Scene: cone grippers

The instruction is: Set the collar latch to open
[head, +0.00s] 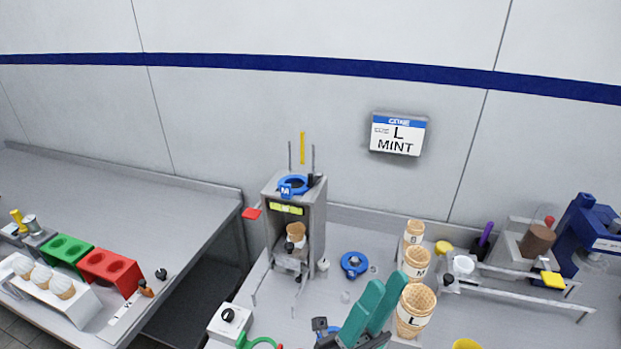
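A grey upright machine (296,215) stands on the counter at the middle. A blue ring collar (292,184) with an "M" tag sits on its top. A small black part (312,180) beside the ring may be the collar latch; it is too small to tell its setting. A cone (296,236) is inside the machine below a lit yellow-green display. My gripper (387,281) has teal fingers and is at the bottom middle, in front and to the right of the machine, apart from it. The fingers overlap in this view, so their opening is unclear. I see nothing held.
Another blue ring (354,264) lies on the counter right of the machine. A sign (398,135) reads "L MINT". A blue device (590,235) is far right.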

